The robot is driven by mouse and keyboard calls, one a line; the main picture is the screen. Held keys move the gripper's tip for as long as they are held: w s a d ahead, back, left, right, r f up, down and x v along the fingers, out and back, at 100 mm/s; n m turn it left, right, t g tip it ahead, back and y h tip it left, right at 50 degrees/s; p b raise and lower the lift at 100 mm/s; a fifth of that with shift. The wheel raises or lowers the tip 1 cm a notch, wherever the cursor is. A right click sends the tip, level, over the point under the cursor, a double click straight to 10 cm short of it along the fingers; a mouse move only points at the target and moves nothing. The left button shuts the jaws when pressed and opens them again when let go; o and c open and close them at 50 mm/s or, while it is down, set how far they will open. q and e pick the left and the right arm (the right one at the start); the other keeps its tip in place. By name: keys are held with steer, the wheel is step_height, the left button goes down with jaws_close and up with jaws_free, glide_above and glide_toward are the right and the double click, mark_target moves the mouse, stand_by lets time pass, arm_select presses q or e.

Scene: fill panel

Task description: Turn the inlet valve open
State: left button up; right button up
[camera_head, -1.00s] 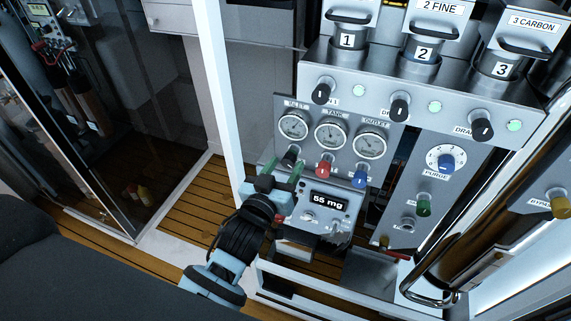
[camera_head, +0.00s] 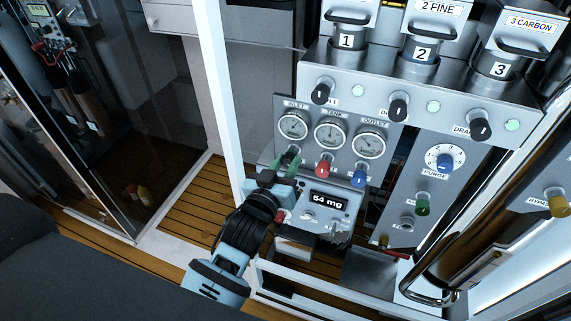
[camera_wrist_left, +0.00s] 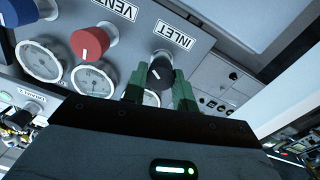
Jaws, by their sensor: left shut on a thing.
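The inlet valve is a small black knob (camera_wrist_left: 158,76) with a white mark, beside the INLET label (camera_wrist_left: 174,35) in the left wrist view. In the head view the knob (camera_head: 291,151) sits below the left gauge of the panel. My left gripper (camera_head: 287,162) has green fingers, one on each side of the knob, and is shut on it. The fingers also show in the left wrist view (camera_wrist_left: 160,87). They hide part of the knob, so its exact angle is hard to read in the head view. My right gripper is not in view.
A red knob (camera_head: 324,168) and a blue knob (camera_head: 359,177) stand close to the right of the inlet knob. Three gauges sit above them. A white post (camera_head: 221,85) stands to the left.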

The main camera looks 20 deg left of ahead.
arm_select(q)
steer(key=shift+n, duration=0.6)
steer(key=o, duration=1)
steer(key=shift+c, duration=0.2)
